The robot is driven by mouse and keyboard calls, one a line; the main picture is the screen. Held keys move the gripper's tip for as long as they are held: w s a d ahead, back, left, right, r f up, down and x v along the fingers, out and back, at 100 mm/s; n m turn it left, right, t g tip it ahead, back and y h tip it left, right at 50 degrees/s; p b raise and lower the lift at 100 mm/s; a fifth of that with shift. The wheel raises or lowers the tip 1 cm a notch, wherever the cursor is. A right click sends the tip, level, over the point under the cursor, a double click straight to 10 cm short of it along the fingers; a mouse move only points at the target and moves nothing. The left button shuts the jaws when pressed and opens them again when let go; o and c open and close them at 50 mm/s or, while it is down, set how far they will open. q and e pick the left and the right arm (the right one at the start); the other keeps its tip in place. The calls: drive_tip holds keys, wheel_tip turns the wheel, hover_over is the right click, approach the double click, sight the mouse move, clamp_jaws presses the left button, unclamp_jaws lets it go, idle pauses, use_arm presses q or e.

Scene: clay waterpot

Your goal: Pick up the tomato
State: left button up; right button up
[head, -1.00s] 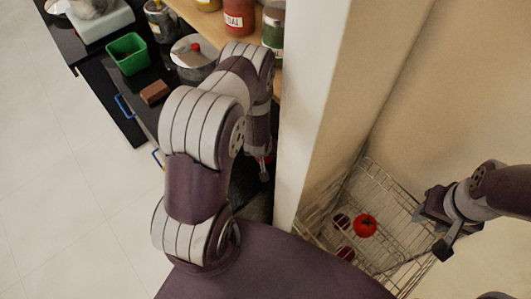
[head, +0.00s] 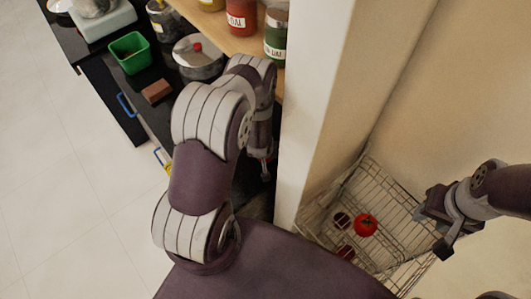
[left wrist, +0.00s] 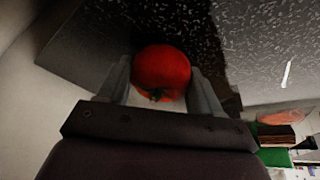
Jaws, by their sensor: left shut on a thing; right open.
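In the left wrist view a red tomato (left wrist: 161,68) sits between the two fingers of my left gripper (left wrist: 160,90), which is shut on it. The tomato's stem end faces the camera. In the head view my left gripper (head: 264,167) is small and mostly hidden behind my arm and beside the wall edge. Another red tomato (head: 366,225) lies in a wire basket (head: 403,215) at the lower right. My right gripper (head: 438,221) is open and empty beside the basket's right side.
Two dark red round things (head: 342,221) lie in the basket. A wall post (head: 318,110) stands between the basket and a dark counter. The counter holds a green box (head: 129,53), a brown block (head: 156,92) and a lidded pot (head: 198,58). Jars (head: 241,15) stand on a wooden shelf.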

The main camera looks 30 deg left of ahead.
use_arm(q)
drive_tip(key=shift+a+r+b, duration=0.15)
drive_tip(key=shift+r+b, duration=0.05)
drive_tip(key=shift+b, duration=0.1)
wheel_tip(320, 180, up, 6)
drive_tip(key=shift+r+b, duration=0.1)
drive_tip(key=shift+b, duration=0.45)
drive_tip(key=s+a+b, duration=0.1)
drive_tip(key=s+a, duration=0.3)
drive_tip(key=a, duration=0.4)
drive_tip(key=s+a+b, duration=0.2)
drive_tip(key=s+a, duration=0.3)
drive_tip(key=a, duration=0.4)
drive_tip(key=shift+s, duration=0.2)
drive_tip(key=shift+a, duration=0.1)
